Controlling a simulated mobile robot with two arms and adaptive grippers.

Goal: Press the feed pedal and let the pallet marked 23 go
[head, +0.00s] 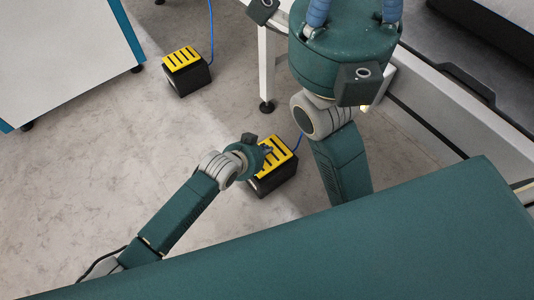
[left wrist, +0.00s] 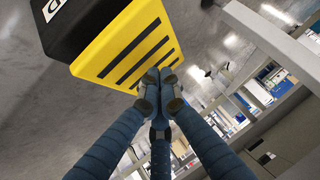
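The nearer pedal (head: 278,174), a black box with a yellow slotted top, stands on the floor near the middle of the head view. A similar pedal (head: 183,68) stands farther up and left. My left gripper (head: 266,153) is over the left part of the nearer pedal's top. In the left wrist view, its blue fingers meet at grey tips (left wrist: 157,85) at the edge of a yellow pedal top (left wrist: 130,50), with nothing between them; contact is unclear. My right gripper (head: 354,22) is at the upper right, fingertips out of frame. No pallet marked 23 is visible.
A white cabinet (head: 65,55) with a blue-green edge stands at the left. A white table leg (head: 266,65) and grey machine frame (head: 440,95) are at the upper right. Blue cables rise from both pedals. Floor (head: 110,150) is clear at the left.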

